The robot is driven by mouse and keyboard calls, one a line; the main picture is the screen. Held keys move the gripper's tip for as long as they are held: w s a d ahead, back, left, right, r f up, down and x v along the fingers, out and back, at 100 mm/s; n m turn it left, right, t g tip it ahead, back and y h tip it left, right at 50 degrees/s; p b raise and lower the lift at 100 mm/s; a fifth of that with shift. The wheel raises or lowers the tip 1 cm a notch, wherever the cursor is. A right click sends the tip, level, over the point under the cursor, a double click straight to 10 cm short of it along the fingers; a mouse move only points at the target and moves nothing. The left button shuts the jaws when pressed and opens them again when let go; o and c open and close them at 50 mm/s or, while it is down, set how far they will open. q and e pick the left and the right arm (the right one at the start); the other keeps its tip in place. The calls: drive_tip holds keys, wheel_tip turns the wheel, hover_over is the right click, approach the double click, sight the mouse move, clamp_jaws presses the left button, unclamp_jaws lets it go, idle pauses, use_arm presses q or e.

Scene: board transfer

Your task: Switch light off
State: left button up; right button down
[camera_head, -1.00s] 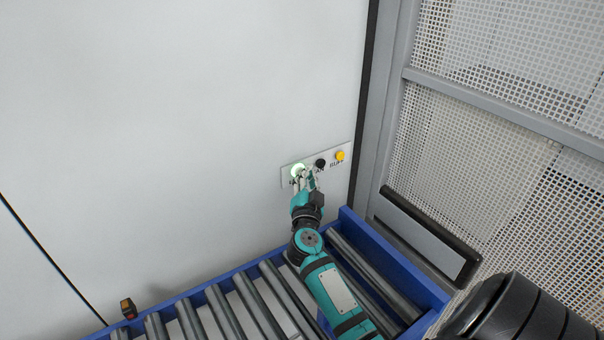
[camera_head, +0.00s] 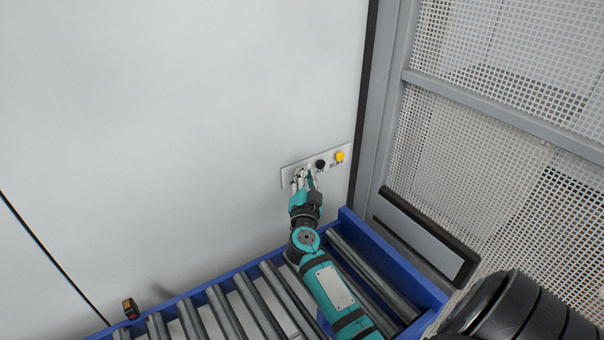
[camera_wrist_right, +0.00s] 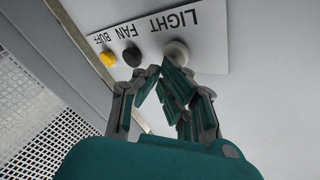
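The control panel (camera_head: 327,164) is a light plate on the pale wall. In the wrist view it carries a white LIGHT button (camera_wrist_right: 177,52), a black FAN button (camera_wrist_right: 132,56) and a yellow BUFF button (camera_wrist_right: 108,59). The LIGHT button is unlit. My right gripper (camera_head: 303,174) is at the panel's left end and partly covers that button in the head view. In the wrist view its fingertips (camera_wrist_right: 158,74) are drawn together, empty, right by the LIGHT button; I cannot tell whether they touch it. My left gripper is not in view.
A blue-framed roller conveyor (camera_head: 232,312) lies below the panel, under my right arm. A grey-framed mesh fence (camera_head: 480,130) stands to the right. A small orange-black device (camera_head: 130,308) is on the conveyor's far edge. The wall left of the panel is clear.

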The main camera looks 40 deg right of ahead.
drive_tip(key=shift+s, duration=0.2)
drive_tip(key=s+p, duration=0.2)
drive_tip(key=s, duration=0.4)
drive_tip(key=shift+a, duration=0.35)
drive_tip(key=shift+f, duration=0.15)
idle(0.5)
